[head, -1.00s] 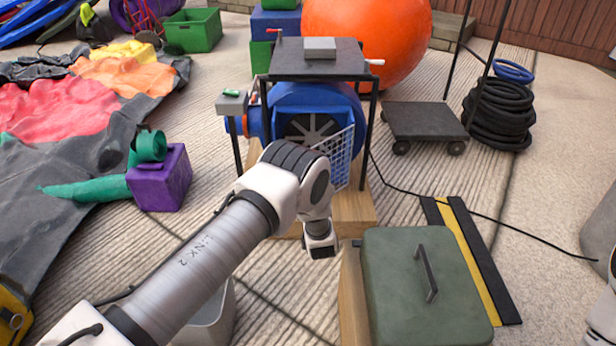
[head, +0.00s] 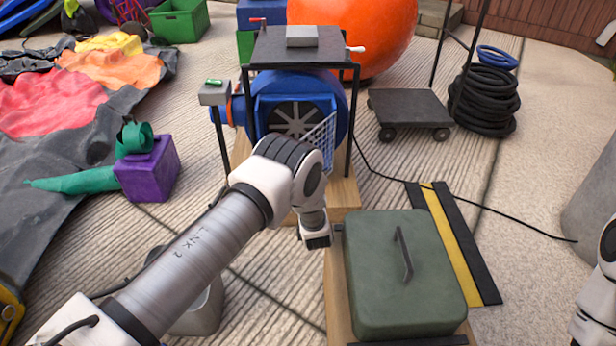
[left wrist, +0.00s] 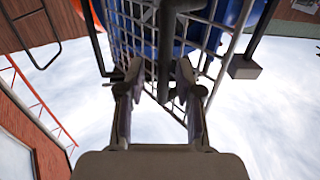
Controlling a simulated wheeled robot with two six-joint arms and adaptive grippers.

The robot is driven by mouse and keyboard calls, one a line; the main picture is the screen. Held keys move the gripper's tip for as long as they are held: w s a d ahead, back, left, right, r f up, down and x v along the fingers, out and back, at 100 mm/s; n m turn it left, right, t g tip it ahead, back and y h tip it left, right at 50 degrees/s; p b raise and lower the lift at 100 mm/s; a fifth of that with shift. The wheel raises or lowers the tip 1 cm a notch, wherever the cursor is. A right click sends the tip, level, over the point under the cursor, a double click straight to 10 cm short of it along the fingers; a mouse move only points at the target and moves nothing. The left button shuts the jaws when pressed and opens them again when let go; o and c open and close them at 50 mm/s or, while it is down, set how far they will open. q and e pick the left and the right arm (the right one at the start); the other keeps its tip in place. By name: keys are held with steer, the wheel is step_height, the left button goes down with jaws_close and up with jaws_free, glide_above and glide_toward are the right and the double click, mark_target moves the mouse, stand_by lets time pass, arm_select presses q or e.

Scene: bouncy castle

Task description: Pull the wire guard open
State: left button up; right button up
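The wire guard (head: 322,143) is a pale mesh panel on the front of the blue blower (head: 333,92). It stands out at an angle from the blower's dark vaned opening. My left arm reaches in front of the blower and hides part of the guard; its fingertips are hidden in the head view. In the left wrist view, my left gripper (left wrist: 157,88) has its fingers apart, on either side of a dark upright bar (left wrist: 166,50) in front of the mesh (left wrist: 205,40). I see a gap beside the bar, so the grip is not closed. My right gripper is out of view.
A black stand (head: 305,48) straddles the blower, with a small grey switch box (head: 214,94) at its left. A green case (head: 385,285) sits close in front, right of my left arm. A cart (head: 408,112) and coiled hoses (head: 486,105) stand at the right.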

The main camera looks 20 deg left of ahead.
arm_select(q)
steer(key=v, duration=1.2)
steer(key=shift+c, duration=0.4)
